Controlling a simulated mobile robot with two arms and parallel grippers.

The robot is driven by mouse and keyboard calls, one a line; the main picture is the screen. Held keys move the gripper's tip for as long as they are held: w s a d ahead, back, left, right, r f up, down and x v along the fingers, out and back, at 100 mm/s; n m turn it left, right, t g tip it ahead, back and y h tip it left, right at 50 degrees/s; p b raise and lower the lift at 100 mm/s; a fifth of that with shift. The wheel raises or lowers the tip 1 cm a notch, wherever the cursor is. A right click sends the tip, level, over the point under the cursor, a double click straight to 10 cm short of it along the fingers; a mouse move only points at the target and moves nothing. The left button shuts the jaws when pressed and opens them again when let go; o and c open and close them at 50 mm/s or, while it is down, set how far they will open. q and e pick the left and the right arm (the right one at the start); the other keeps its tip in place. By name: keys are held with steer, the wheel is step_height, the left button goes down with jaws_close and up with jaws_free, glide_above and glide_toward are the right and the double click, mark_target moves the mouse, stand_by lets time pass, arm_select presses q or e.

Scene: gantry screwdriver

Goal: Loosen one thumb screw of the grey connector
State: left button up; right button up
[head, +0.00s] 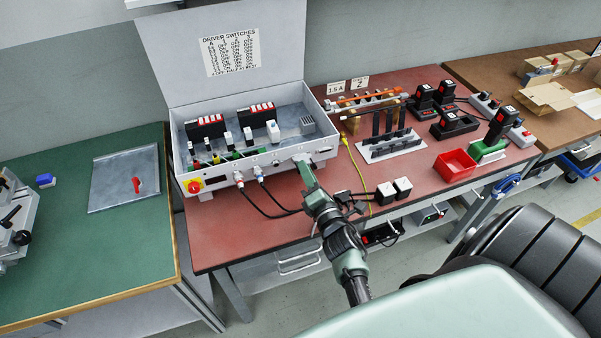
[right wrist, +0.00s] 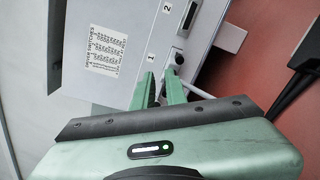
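The grey control box (head: 225,182) stands open on the red bench. My right gripper (head: 303,163) reaches the right part of that face. My left gripper is not in view.
Black cables (head: 265,212) hang in front of the box. A white rack (head: 372,154) stands behind the blocks. The bench front left is clear.

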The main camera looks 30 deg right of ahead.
steer(key=m, duration=0.1)
steer(key=a+m+p, duration=0.1)
steer(key=m, duration=0.1)
steer(key=f+m, duration=0.1)
steer(key=m, duration=0.1)
steer(key=shift+s+a+f+p, duration=0.1)
steer(key=shift+s+a+p, duration=0.1)
steer(key=shift+a+p, duration=0.2)
steer(key=m, duration=0.4)
steer(key=shift+w+f+p, duration=0.1)
steer(key=shift+p, duration=0.25)
steer(key=shift+m, duration=0.4)
steer(key=m+p, duration=0.2)
steer(key=m, duration=0.8)
steer(key=shift+d, duration=0.15)
steer(key=m, duration=1)
steer(key=shift+p, duration=0.4)
jaws_close()
